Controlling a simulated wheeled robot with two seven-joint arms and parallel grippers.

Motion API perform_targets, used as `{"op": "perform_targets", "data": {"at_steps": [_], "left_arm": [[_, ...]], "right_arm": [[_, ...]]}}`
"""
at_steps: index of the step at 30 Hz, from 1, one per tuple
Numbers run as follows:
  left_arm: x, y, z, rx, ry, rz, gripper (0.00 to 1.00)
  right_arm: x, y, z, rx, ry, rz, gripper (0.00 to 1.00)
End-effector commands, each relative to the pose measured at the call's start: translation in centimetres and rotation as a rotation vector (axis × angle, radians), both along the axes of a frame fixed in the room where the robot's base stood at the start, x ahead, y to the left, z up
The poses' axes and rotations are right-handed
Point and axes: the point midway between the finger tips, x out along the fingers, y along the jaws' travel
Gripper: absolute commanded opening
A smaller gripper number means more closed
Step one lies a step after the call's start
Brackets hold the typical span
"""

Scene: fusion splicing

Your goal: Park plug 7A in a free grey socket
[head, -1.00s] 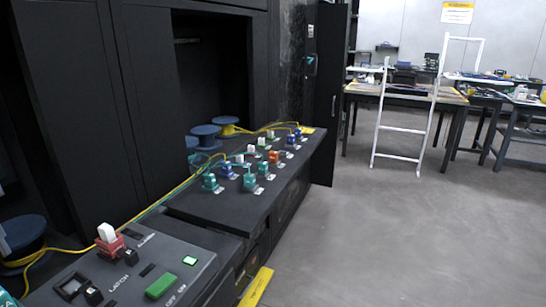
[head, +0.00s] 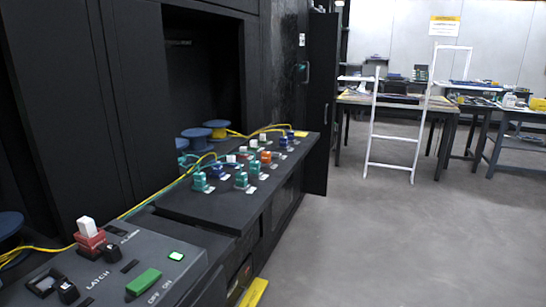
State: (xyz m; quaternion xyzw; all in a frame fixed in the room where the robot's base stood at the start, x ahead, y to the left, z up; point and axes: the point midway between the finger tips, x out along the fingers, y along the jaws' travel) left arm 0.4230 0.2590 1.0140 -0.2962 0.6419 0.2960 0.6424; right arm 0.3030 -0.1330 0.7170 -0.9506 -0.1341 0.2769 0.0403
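Several coloured plugs stand in rows on a dark sloping board left of centre. They include a teal plug (head: 200,182) at the near left, another teal plug (head: 241,180), an orange plug (head: 265,157) and a blue plug (head: 283,141) towards the far end. Small white labels lie beside them, too small to read, so I cannot tell which plug is 7A. I cannot make out any grey socket or whether one is free. Yellow and teal cables run along the board (head: 205,207). Neither of my grippers is in view.
A grey console (head: 190,266) at the near left carries a red block with a white top (head: 89,236), a green switch (head: 143,282) and a lit green button. Dark cabinets stand behind. The grey floor at right is clear.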

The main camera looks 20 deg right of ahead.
Motion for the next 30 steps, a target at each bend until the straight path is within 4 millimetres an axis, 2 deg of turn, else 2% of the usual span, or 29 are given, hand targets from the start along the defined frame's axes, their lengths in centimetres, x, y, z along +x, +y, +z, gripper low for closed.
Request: {"op": "perform_targets", "data": {"at_steps": [27,28,30], "left_arm": [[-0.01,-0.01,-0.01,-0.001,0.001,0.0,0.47],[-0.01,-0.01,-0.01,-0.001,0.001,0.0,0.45],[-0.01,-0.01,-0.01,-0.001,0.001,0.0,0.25]], "right_arm": [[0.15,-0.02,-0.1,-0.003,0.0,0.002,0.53],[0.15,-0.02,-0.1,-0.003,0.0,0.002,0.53],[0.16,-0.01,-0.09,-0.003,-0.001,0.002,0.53]]}}
